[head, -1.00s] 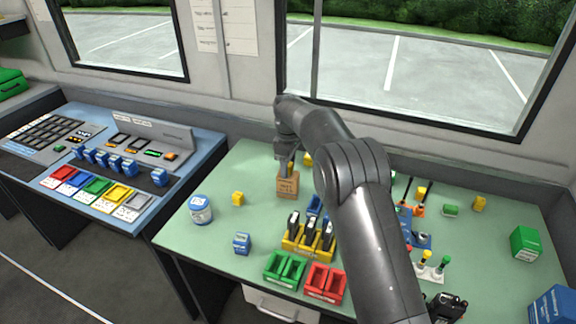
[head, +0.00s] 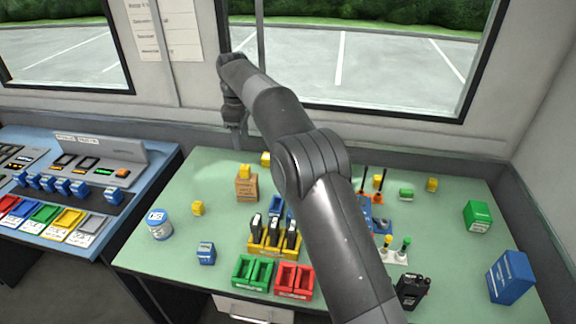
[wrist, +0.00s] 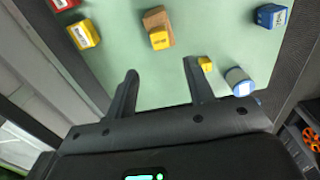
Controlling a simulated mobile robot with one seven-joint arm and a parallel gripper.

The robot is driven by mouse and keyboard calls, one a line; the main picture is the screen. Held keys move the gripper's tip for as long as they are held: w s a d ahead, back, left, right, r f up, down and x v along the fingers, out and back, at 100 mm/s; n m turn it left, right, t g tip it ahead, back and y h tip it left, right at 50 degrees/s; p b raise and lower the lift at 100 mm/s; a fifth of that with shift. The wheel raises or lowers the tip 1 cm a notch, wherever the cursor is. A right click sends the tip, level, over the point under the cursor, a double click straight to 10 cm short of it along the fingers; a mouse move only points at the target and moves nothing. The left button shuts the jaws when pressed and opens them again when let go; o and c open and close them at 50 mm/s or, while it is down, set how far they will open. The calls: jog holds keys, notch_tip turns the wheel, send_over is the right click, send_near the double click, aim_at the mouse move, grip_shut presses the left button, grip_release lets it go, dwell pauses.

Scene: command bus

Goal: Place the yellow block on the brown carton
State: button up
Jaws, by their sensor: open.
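The brown carton (head: 246,190) stands on the green tabletop, left of my arm in the head view. A yellow block (head: 245,171) rests on top of it. In the wrist view the yellow block (wrist: 160,39) sits on the carton (wrist: 156,17), beyond my fingertips. My gripper (wrist: 161,69) is open and empty, with clear space between its fingers. In the head view my gripper (head: 236,150) is above and behind the carton, apart from the block.
A smaller yellow block (head: 198,208), a blue-and-white tub (head: 160,224) and a blue block (head: 206,253) stand left of the carton. Another yellow block (head: 265,158) is behind it. A yellow holder (head: 272,247) stands in front, with green bins (head: 252,272) and red bins (head: 294,280).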

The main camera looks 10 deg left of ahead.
jog(key=s+d+r+m+t, duration=0.1)
jog(key=s+d+r+m, duration=0.3)
jog(key=d, duration=0.5)
jog(key=s+d+r+m+t, duration=0.1)
jog(key=s+d+r+m, duration=0.1)
jog(key=s+d+r, duration=0.5)
jog(key=d+r+m+t, duration=0.1)
jog(key=d+r+m, duration=0.3)
jog(key=d, duration=0.7)
jog(key=s+d+m+t, duration=0.1)
jog(key=s+d+m, duration=0.2)
jog(key=s+d, duration=0.9)
jog(key=s+d+f+m, duration=0.2)
jog(key=s+f, duration=0.2)
jog(key=s, duration=0.3)
jog(key=s+d+f+m+t, duration=0.1)
jog(key=s+d+f+m, duration=0.1)
jog(key=s, duration=0.5)
notch_tip(320, 180, down, 3)
jog(key=shift+r+m+t, duration=0.2)
jog(key=shift+m+t, duration=0.1)
jog(key=shift+m, duration=0.2)
